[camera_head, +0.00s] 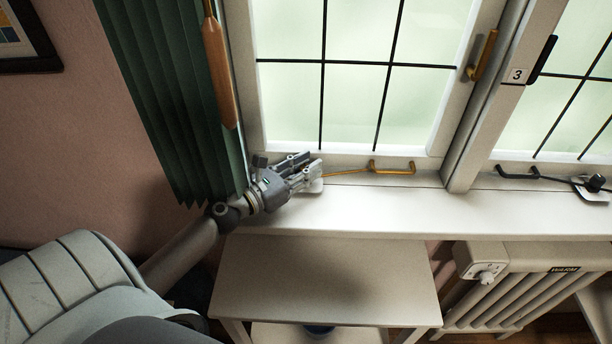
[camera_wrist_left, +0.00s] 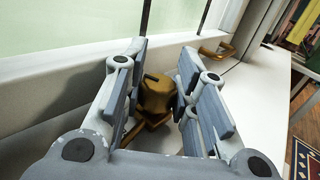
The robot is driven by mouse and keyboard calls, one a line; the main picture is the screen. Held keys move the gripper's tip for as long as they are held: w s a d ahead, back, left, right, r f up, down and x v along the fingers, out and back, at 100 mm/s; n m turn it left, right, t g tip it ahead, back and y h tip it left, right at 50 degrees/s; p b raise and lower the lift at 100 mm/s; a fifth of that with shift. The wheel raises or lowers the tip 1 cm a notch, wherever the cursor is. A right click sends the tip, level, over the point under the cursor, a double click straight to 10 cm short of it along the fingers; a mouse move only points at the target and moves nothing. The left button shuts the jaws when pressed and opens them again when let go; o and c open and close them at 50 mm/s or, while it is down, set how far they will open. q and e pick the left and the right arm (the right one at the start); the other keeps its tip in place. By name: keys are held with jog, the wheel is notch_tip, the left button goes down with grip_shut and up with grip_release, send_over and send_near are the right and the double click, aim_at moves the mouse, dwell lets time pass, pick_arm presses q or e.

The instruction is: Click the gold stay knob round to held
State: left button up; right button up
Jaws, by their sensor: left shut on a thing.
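The gold stay knob (camera_wrist_left: 155,95) sits between the two fingers of my left gripper (camera_wrist_left: 158,92) in the left wrist view. It has a small pointer on top and a gold base below it. My left gripper, in the head view (camera_head: 312,170), is shut on the knob at the sill of the left window and hides it there. A thin gold stay rod (camera_head: 345,173) runs right from the gripper to a gold loop bracket (camera_head: 392,168) on the window frame. Whatever marks the knob's positions is hidden. My right gripper is not in view.
A black stay knob (camera_head: 591,183) and black bracket (camera_head: 517,173) sit at the right window. A gold handle (camera_head: 483,55) is on the left window. A green curtain (camera_head: 165,90) hangs beside my arm. A white table (camera_head: 325,280) and radiator (camera_head: 520,285) stand below the sill (camera_head: 400,212).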

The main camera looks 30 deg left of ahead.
pick_arm(q)
jog(key=m+g+h+b, duration=0.1)
jog(key=h, duration=0.1)
jog(key=m+h+b, duration=0.1)
jog(key=h, duration=0.1)
jog(key=shift+a+f+m+g+b, duration=0.1)
jog(key=shift+f+m+g+b, duration=0.05)
jog(key=shift+m+g+b, duration=0.25)
jog(key=shift+m+g+h+b, duration=0.5)
jog(key=shift+m+h, duration=0.1)
jog(key=shift+h, duration=0.2)
jog(key=o, duration=1)
jog(key=v, duration=1.1)
jog(key=shift+s+a, duration=0.25)
jog(key=shift+s, duration=0.05)
